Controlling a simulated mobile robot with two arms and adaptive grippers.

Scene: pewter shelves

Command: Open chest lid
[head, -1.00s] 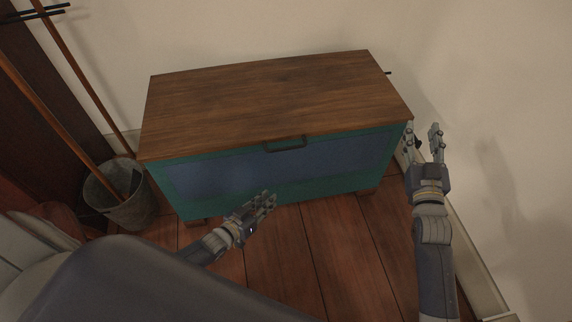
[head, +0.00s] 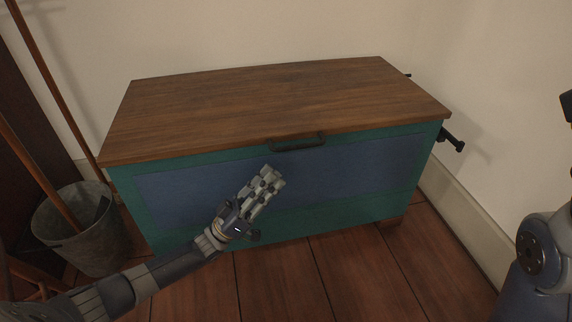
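The chest has a brown wooden lid (head: 270,105), which lies shut on a teal and blue body (head: 345,180). A dark handle (head: 297,143) sits at the front edge of the lid, near its middle. My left gripper (head: 272,180) is in front of the chest's front panel, below and a little left of the handle, apart from it. Its fingers point up and right and lie close together; I cannot tell whether a gap is left between them. My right gripper is out of view; only part of my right arm shows at the right edge.
A grey metal bucket (head: 80,228) with wooden poles stands left of the chest. A dark side handle (head: 452,141) sticks out at the chest's right end. The wall is close behind and to the right. The wooden floor (head: 350,275) in front is clear.

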